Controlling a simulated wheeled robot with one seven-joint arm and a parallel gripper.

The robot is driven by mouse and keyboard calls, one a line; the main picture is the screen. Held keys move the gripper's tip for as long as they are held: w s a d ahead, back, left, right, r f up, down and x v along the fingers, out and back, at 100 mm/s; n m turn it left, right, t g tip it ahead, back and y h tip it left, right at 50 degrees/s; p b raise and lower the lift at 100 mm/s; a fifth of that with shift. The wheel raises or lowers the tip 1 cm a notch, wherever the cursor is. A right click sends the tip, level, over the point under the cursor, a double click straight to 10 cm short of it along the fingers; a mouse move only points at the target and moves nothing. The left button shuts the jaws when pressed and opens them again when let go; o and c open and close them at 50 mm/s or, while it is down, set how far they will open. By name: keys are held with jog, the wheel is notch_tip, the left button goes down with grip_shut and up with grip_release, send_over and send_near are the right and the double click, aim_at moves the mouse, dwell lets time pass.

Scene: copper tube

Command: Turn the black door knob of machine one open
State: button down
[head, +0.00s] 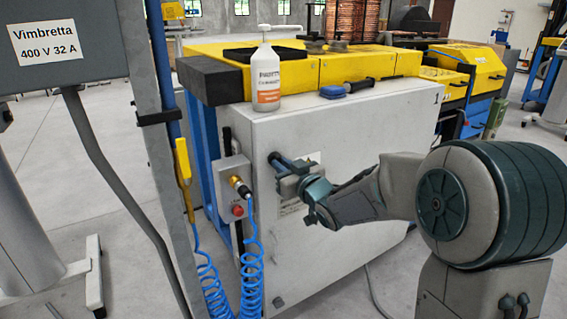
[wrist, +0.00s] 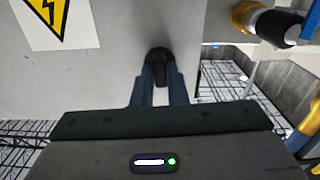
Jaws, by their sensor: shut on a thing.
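Machine one (head: 360,140) has a white door panel marked with a 1, under a yellow top. The black door knob (wrist: 158,56) sits on this panel near its edge, seen in the wrist view. My gripper (wrist: 160,85) is shut on the knob, with one blue finger on each side of it. In the head view my gripper (head: 277,163) reaches the panel's upper left part, and its fingers hide most of the knob. The door appears flush with the machine's front.
A grey box with a brass fitting and red button (head: 237,210) is left of the door, with a coiled blue hose (head: 252,262) below. A white bottle (head: 265,72) and a blue-black tool (head: 345,87) are on top. A grey post (head: 150,120) stands at left.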

jog(key=shift+m, duration=0.5)
jog(key=c, duration=1.4)
grip_release()
jog(key=shift+c, duration=0.2)
jog(key=shift+s+d, duration=0.1)
jog(key=p+v, duration=0.1)
jog(key=v, duration=1.2)
jog(key=shift+s+d, duration=0.2)
jog(key=shift+s, duration=0.05)
